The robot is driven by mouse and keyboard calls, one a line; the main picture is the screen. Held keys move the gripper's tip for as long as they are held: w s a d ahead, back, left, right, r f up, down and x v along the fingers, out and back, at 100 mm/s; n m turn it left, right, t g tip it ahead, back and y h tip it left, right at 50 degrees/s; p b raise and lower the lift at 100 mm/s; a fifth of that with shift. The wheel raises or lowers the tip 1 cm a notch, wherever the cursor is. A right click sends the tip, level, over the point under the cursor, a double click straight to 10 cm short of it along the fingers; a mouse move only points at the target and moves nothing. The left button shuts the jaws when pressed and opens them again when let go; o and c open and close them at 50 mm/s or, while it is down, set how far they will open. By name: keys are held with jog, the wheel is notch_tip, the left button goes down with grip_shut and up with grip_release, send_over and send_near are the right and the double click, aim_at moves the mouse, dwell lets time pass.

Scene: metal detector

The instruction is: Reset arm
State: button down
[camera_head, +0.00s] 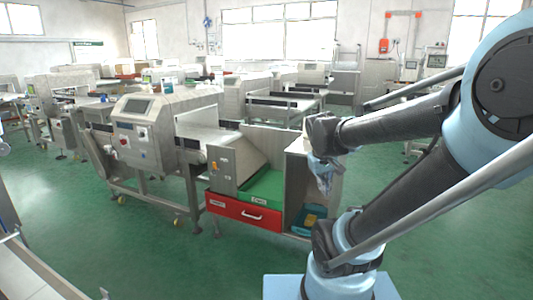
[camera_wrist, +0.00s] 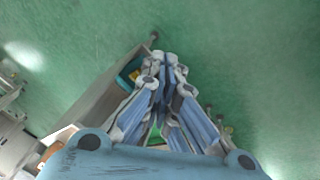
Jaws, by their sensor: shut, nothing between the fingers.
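My gripper (camera_head: 323,183) hangs from my folded arm at the right of the head view, pointing down in front of the open grey cabinet (camera_head: 297,190). In the wrist view my gripper (camera_wrist: 166,60) has its blue and grey fingers drawn together at the tips, with nothing seen between them. Part of the cabinet is hidden behind my gripper and arm in the head view.
A metal detector (camera_head: 143,125) with a conveyor stands left of the cabinet. A red drawer (camera_head: 243,212) sits below a green surface (camera_head: 262,188). A blue bin (camera_head: 296,222) with something yellow lies low in the cabinet. Green floor (camera_head: 150,250) is open in front.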

jog(key=s+f+m+y, duration=0.1)
jog(key=s+f, duration=0.2)
jog(key=s, duration=0.2)
jog(key=s+f+m+g+y, duration=0.1)
jog(key=s+f, duration=0.1)
jog(key=s, duration=0.3)
jog(key=shift+s+a+f, duration=0.3)
jog(key=shift+a+f, duration=0.1)
jog(key=shift+a, duration=0.05)
jog(key=shift+w+f, duration=0.2)
jog(key=shift+w, duration=0.25)
